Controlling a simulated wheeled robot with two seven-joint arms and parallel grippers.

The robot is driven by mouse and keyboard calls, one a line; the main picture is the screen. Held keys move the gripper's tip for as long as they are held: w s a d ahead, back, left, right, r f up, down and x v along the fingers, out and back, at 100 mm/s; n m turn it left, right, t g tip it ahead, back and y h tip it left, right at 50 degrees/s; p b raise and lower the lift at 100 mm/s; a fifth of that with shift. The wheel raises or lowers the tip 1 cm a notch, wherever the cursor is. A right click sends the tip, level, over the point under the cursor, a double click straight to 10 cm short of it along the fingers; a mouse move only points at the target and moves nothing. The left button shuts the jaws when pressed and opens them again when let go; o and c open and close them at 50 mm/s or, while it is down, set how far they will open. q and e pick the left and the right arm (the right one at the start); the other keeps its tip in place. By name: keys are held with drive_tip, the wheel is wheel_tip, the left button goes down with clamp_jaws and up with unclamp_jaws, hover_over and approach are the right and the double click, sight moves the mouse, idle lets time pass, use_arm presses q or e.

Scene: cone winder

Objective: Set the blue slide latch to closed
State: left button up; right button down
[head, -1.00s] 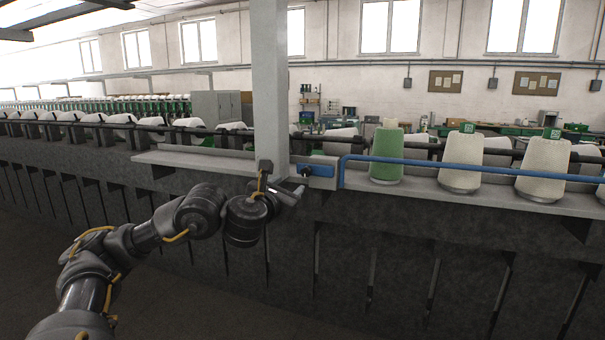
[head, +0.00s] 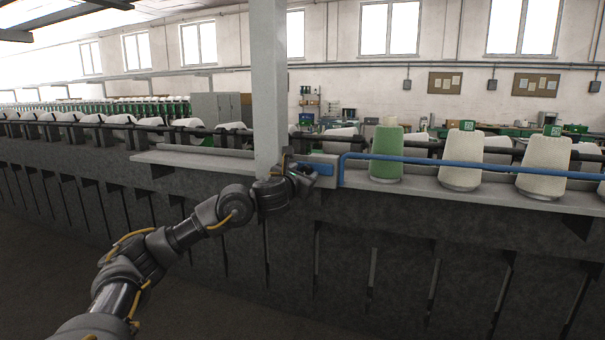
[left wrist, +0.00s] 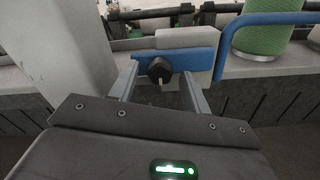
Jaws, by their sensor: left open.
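The blue slide latch (left wrist: 197,60) is a blue bar on a pale grey plate (left wrist: 187,39) with a dark round knob (left wrist: 159,68) near its left part. In the head view the latch (head: 323,168) sits just right of the grey post, partly hidden by my gripper. My left gripper (left wrist: 160,84) is open, with one finger on each side of the knob. I cannot tell whether either finger touches it. In the head view the left gripper (head: 306,176) is right at the latch. My right gripper is not in view.
A grey post (head: 268,90) stands directly left of the latch. A blue rail (head: 450,163) bends down just right of it. A green yarn cone (head: 387,155) and pale cones (head: 462,160) stand on the ledge (head: 420,189) further right.

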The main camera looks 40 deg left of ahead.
sight(325, 171)
use_arm(q)
drive_tip(key=shift+c, duration=0.2)
clamp_jaws()
drive_tip(key=shift+w+d+f, duration=0.1)
drive_tip(key=shift+d+f, duration=0.05)
drive_tip(key=shift+d, duration=0.1)
drive_tip(key=d+b, duration=0.1)
drive_tip(key=d, duration=0.1)
drive_tip(key=w+d+b, duration=0.1)
drive_tip(key=d, duration=0.1)
drive_tip(key=shift+w+b, duration=0.2)
drive_tip(key=shift+b, duration=0.2)
drive_tip(key=shift+w+d, duration=0.1)
drive_tip(key=shift+d, duration=0.25)
drive_tip(key=shift+a, duration=0.15)
